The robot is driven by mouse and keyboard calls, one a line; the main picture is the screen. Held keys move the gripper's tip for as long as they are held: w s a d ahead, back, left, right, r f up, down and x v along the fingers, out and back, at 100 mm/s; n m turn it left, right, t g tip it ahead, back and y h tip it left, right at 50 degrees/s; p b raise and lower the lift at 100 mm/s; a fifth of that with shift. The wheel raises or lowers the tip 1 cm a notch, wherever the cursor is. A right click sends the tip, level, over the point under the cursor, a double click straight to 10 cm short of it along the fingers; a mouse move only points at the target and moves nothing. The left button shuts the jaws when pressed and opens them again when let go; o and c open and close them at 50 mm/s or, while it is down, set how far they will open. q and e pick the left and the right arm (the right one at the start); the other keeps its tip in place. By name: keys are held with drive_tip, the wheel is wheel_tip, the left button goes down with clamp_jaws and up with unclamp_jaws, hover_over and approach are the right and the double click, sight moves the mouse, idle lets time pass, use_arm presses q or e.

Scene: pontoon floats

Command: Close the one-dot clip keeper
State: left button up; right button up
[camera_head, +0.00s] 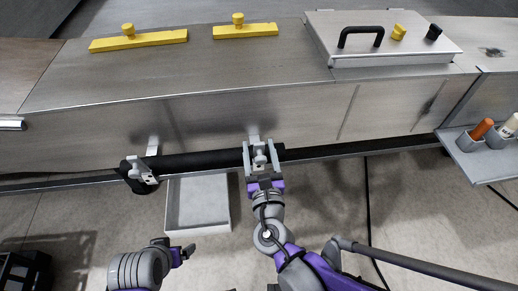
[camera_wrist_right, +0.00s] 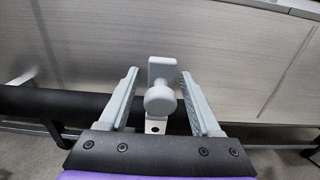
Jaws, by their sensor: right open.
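A pale grey clip keeper with a round knob (camera_wrist_right: 160,99) and upright plate (camera_wrist_right: 160,68) is at the right end of a black cylinder (camera_head: 200,162). One dark dot shows on the pale part below the knob. My right gripper (camera_head: 260,152) is open, one finger on each side of the knob; in the right wrist view (camera_wrist_right: 160,100) gaps show on both sides. A second pale clip (camera_head: 141,176) is at the cylinder's left end; its dots are too small to read. My left gripper (camera_head: 183,252) is low at the left, away from both clips; its jaw opening is unclear.
A shallow grey tray (camera_head: 197,228) is below the cylinder. A metal bench top (camera_head: 200,70) holds two yellow bars (camera_head: 138,40) (camera_head: 245,31) and a lidded panel (camera_head: 385,45) with a black handle. A side shelf (camera_head: 470,165) with holders is at the right.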

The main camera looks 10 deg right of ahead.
clamp_jaws()
idle(1.4)
